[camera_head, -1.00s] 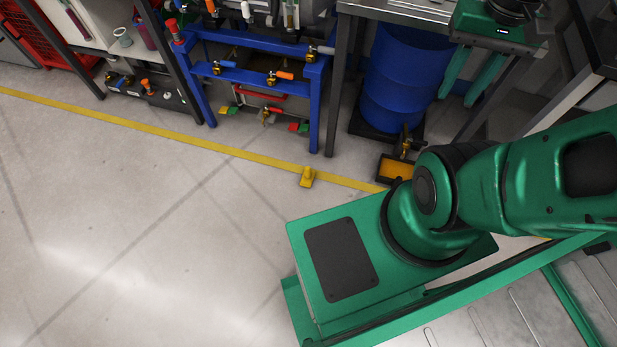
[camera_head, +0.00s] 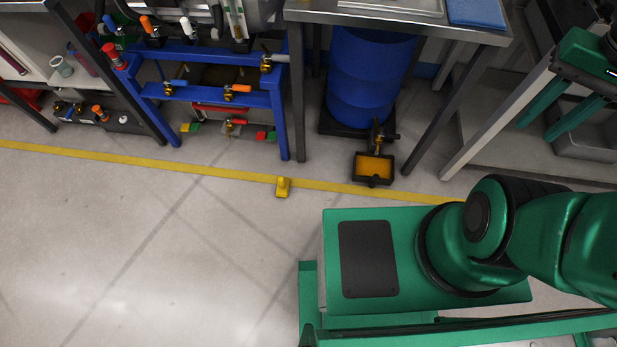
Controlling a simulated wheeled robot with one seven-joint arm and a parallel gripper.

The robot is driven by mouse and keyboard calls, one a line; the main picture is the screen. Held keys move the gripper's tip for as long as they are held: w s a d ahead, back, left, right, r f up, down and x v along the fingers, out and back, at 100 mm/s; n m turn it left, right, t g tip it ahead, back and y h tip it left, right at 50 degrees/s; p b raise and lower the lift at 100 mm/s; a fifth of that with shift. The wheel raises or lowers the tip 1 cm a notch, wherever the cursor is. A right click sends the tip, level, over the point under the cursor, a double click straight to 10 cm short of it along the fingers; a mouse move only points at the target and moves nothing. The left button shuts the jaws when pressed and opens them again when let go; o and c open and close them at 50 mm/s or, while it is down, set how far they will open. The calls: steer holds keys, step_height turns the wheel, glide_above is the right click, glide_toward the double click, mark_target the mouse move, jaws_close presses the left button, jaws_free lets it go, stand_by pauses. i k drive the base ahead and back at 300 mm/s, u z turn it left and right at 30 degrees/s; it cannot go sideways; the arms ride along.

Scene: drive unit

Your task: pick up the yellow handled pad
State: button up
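The yellow handled pad (camera_head: 283,187) is a small yellow block with a raised grip. It sits on the floor at the near edge of the yellow floor line, near the middle of the head view. It stands apart from other objects, to the upper left of my green base. Nothing hides the pad.
A blue frame (camera_head: 284,125) with valves stands behind the line. A blue drum (camera_head: 365,75) stands under a metal table (camera_head: 400,18), with an orange-filled tray (camera_head: 373,168) before it. The floor (camera_head: 110,235) left of my base is clear.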

mark_target(283, 188)
steer(key=z, duration=1.45)
steer(key=k, duration=1)
steer(key=u, duration=1.7)
steer(key=i, duration=0.7)
steer(key=u, duration=0.05)
